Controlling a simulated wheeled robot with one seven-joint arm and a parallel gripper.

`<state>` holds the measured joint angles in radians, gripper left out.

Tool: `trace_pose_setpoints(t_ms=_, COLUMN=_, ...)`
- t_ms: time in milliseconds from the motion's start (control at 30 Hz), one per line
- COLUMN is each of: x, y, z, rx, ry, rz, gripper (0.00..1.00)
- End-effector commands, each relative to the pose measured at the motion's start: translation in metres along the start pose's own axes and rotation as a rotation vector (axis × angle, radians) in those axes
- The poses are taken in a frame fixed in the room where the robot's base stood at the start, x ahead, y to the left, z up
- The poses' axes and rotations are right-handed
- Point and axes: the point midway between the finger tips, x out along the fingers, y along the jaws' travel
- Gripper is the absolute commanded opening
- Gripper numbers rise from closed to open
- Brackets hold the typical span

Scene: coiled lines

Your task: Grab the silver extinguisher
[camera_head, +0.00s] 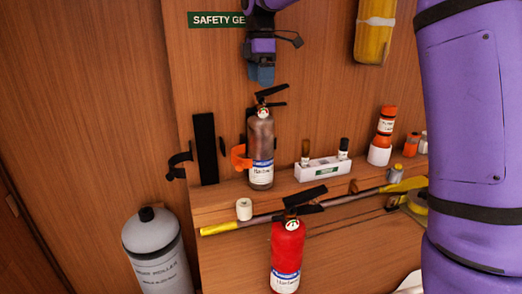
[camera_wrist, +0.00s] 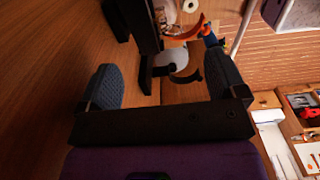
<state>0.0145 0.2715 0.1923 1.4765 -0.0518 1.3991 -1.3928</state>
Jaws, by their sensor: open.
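The silver extinguisher (camera_head: 261,140) stands upright on the wooden ledge against the wall panel in the head view. It has a black handle on top and a white and blue label. An orange strap (camera_head: 240,158) is at its left side. My gripper (camera_head: 262,77) is just above its handle, pointing down. In the wrist view my gripper (camera_wrist: 165,78) is open, with no object held between its two fingers. The orange strap also shows in the wrist view (camera_wrist: 188,31); I cannot clearly make out the extinguisher there.
A red extinguisher (camera_head: 287,255) stands in front, lower down. A black backing plate (camera_head: 205,148) and an open black clip (camera_head: 178,162) are to the left. A grey cylinder (camera_head: 157,255) stands at lower left. A white holder (camera_head: 323,168) and orange bottles are to the right.

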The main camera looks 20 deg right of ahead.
Motion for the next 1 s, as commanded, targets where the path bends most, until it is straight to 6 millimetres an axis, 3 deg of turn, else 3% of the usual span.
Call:
trace_pose_setpoints(t_ms=267, x=0.02, y=0.0, z=0.001, rx=0.001, ry=0.0, rz=-0.001, gripper=0.9)
trace_pose_setpoints(t_ms=600, x=0.063, y=-0.001, z=0.007, rx=0.002, ry=0.0, rz=-0.001, gripper=0.9)
trace_pose_setpoints(t_ms=900, x=0.067, y=-0.001, z=0.007, rx=0.002, ry=0.0, rz=0.001, gripper=0.9)
trace_pose_setpoints(t_ms=1000, x=0.067, y=-0.001, z=0.007, rx=0.002, ry=0.0, rz=0.001, gripper=0.69)
